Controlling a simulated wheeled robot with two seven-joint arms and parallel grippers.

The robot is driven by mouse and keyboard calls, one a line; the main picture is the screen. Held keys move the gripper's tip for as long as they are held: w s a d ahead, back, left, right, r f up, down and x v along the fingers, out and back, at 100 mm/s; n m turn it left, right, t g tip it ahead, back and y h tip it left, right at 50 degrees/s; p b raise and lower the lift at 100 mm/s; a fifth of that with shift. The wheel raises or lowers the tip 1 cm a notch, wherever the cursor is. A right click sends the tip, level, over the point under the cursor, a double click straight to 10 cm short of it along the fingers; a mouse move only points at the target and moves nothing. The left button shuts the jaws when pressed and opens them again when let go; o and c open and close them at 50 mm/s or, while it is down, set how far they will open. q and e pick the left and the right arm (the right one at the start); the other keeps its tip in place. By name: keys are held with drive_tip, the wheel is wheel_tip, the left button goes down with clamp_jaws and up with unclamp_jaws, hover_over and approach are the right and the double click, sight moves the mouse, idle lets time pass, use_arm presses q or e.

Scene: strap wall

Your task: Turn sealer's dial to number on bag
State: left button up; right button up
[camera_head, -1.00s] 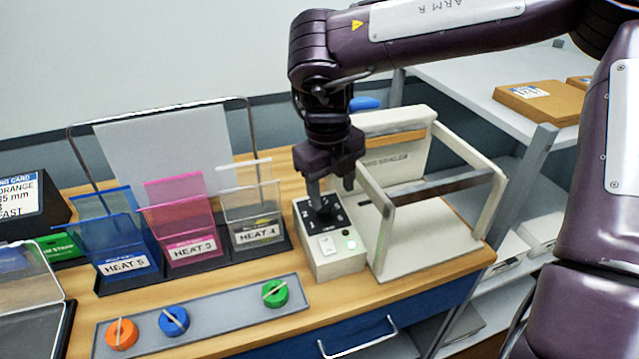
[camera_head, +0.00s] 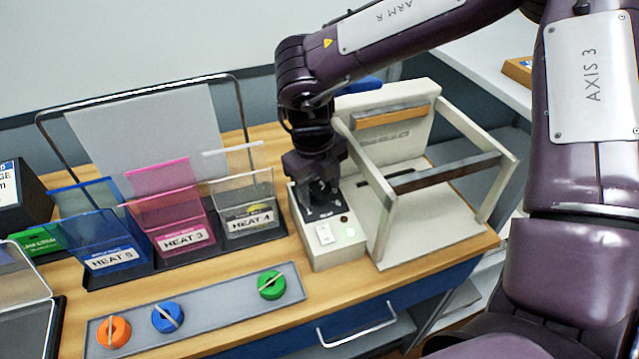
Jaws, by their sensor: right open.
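The sealer (camera_head: 408,140) is a cream machine with a raised frame, standing at the right end of the wooden table. Its control box (camera_head: 338,255) has a black dial plate, a white switch and a lit green light. My right gripper (camera_head: 322,200) points down right over the dial plate, open, and hides the dial and most of its numbers. I cannot tell whether the fingers touch the dial. Bag holders stand to the left: blue "HEAT 5" (camera_head: 108,258), pink "HEAT 3" (camera_head: 183,240) and clear "HEAT 4" (camera_head: 248,219). My left gripper is not in view.
A grey strip (camera_head: 215,318) in front carries orange (camera_head: 113,332), blue (camera_head: 167,317) and green (camera_head: 271,284) knobs. A dark card stand (camera_head: 25,200) and a clear-lidded box (camera_head: 25,285) are at the left. A wire frame with a white sheet (camera_head: 150,140) stands behind the holders.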

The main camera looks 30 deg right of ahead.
drive_tip(key=shift+s+f, duration=0.1)
drive_tip(key=shift+f, duration=0.05)
drive_tip(key=c, duration=1)
drive_tip(key=shift+o, duration=0.2)
drive_tip(key=shift+f+n+b, duration=0.25)
drive_tip(key=shift+n+b, duration=0.55)
drive_tip(key=shift+b, duration=0.3)
drive_tip(key=shift+n+b, duration=0.3)
drive_tip(key=shift+n, duration=0.3)
drive_tip(key=shift+r+n+t+h, duration=0.25)
drive_tip(key=shift+n+t+h, duration=0.05)
drive_tip(key=shift+n, duration=0.6)
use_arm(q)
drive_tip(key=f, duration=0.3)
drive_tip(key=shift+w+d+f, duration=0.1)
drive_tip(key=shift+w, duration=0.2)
use_arm(e)
drive_tip(key=o, duration=1)
drive_tip(key=shift+c, duration=0.2)
